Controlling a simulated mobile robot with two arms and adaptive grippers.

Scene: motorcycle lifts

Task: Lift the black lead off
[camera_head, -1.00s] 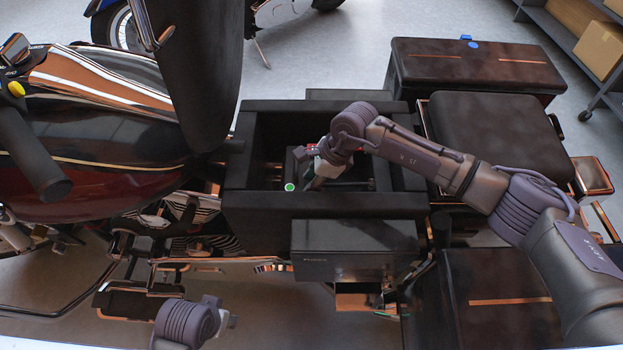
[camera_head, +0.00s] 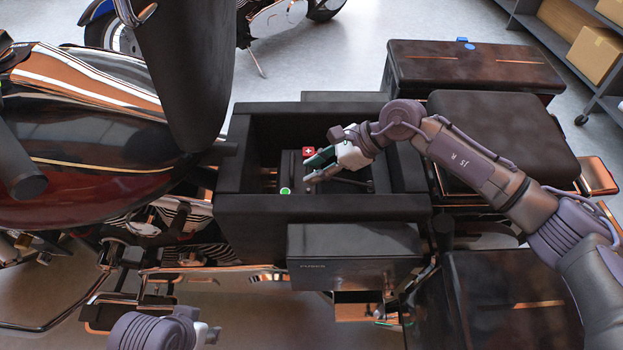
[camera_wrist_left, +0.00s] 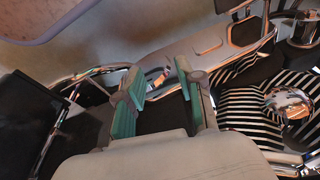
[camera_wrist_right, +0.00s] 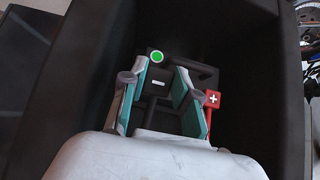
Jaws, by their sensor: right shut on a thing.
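The battery (camera_head: 292,172) sits dark in the black open-topped box behind the tank. It has a green dot on top. A red cover with a white cross (camera_head: 308,151) shows beside it, and in the right wrist view (camera_wrist_right: 211,98). My right gripper (camera_head: 314,167) reaches into the box from the right. Its teal fingers (camera_wrist_right: 160,98) are closed on a dark piece between them, which looks like the black lead (camera_wrist_right: 155,90); its edges blend into the dark box. I cannot tell whether it touches the battery. My left gripper (camera_wrist_left: 163,92) has its fingers apart, empty, low beside the motorcycle.
The box's thick black rim (camera_head: 325,206) surrounds the right gripper. The raised black seat (camera_head: 190,70) stands to the left, by the dark red tank (camera_head: 90,150). A black case (camera_head: 475,68) and black seat pad (camera_head: 500,125) lie right. A shelf with cartons stands back right.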

